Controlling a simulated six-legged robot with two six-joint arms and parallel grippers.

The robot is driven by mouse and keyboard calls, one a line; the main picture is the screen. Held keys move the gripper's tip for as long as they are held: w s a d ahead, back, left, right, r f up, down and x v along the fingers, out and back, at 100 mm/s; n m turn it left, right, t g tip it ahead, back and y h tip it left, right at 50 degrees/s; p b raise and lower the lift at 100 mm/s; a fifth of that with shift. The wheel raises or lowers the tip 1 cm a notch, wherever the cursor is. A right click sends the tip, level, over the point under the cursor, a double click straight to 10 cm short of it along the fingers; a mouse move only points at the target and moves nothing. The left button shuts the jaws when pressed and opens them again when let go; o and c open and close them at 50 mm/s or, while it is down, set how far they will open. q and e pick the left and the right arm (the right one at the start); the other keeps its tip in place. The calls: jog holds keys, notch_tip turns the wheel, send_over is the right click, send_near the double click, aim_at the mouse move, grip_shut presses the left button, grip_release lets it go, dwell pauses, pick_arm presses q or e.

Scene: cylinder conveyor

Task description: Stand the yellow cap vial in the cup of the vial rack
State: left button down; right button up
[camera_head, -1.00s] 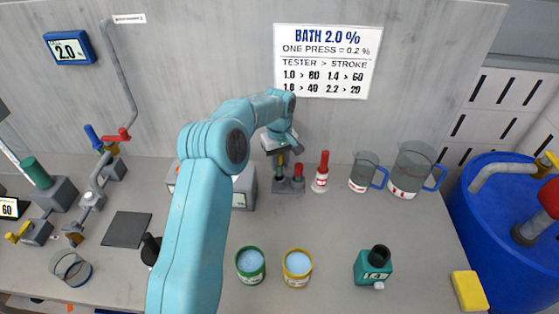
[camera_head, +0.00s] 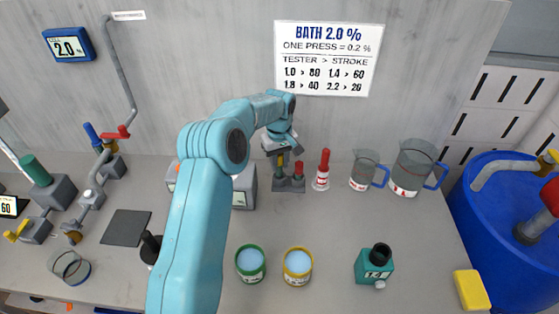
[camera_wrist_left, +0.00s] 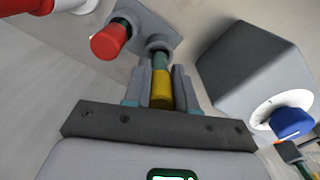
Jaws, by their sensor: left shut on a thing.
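The yellow cap vial (camera_wrist_left: 161,88) is upright between the two fingers of my left gripper (camera_wrist_left: 161,92), which is shut on its yellow cap. Its teal body meets a round grey cup of the vial rack (camera_wrist_left: 175,40) in the left wrist view; I cannot tell whether it is fully seated. In the head view my left gripper (camera_head: 281,154) is just above the vial rack (camera_head: 288,185), at the back of the table. A red cap vial stands in the rack beside it (camera_head: 298,169), also seen in the left wrist view. My right gripper is not in view.
A red-topped bottle (camera_head: 322,170) stands close to the right of the rack. A grey box with a dial (camera_wrist_left: 262,75) is close on the other side. Two jugs (camera_head: 412,168) are further right. Green and yellow tubs (camera_head: 297,279) stand in front.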

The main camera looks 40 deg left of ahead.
pick_arm(q)
jog(key=shift+f+b, duration=1.05)
jog(key=shift+f, duration=0.7)
jog(key=shift+f, duration=0.1)
jog(key=shift+w, duration=0.1)
jog(key=c, duration=0.8)
grip_release()
notch_tip(320, 180, up, 8)
jog(key=shift+r+b, duration=0.1)
jog(key=shift+b, duration=0.4)
notch_tip(320, 180, up, 7)
jog(key=p, duration=0.1)
send_over(280, 176)
jog(key=shift+w+a, duration=0.35)
jog(key=shift+r, duration=0.6)
